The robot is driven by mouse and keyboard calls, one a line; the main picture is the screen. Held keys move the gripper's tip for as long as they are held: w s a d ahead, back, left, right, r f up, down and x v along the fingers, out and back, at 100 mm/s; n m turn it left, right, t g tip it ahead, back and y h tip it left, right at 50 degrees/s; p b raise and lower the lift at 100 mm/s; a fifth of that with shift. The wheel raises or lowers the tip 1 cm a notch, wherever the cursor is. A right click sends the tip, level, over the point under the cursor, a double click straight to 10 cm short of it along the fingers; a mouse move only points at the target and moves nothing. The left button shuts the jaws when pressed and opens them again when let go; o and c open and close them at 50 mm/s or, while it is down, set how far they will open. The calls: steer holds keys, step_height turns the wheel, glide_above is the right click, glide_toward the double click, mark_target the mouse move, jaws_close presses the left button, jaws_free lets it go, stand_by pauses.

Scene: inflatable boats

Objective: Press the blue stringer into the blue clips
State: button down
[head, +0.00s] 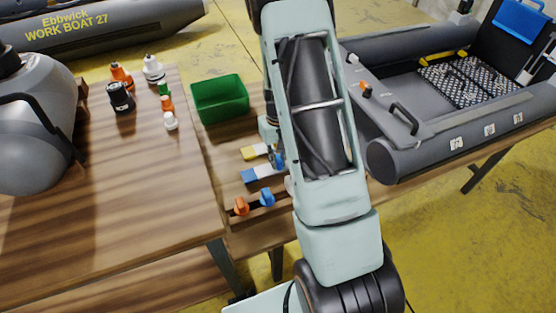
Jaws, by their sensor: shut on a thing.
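My arm rises through the middle of the head view and hides most of the work spot. My gripper (277,157) shows only in part at the left edge of my arm, low over the wooden bench. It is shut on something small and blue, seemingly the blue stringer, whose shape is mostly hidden. Just below it, a blue-and-white piece (262,174) lies on the bench and runs behind my arm. A yellow-and-white piece (254,152) lies just beyond. I cannot make out the blue clips, or whether the stringer touches anything.
A green bin (220,98) stands behind the pieces. Orange (241,206) and blue (267,197) knobs sit near the front edge. Several bottles, one black (121,97), stand on the left table. A grey inflatable boat (410,135) lies right; another grey tube (38,125) is left.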

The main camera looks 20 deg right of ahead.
mark_target(278, 158)
steer(key=shift+r+p, duration=1.65)
steer(key=shift+r, duration=1.3)
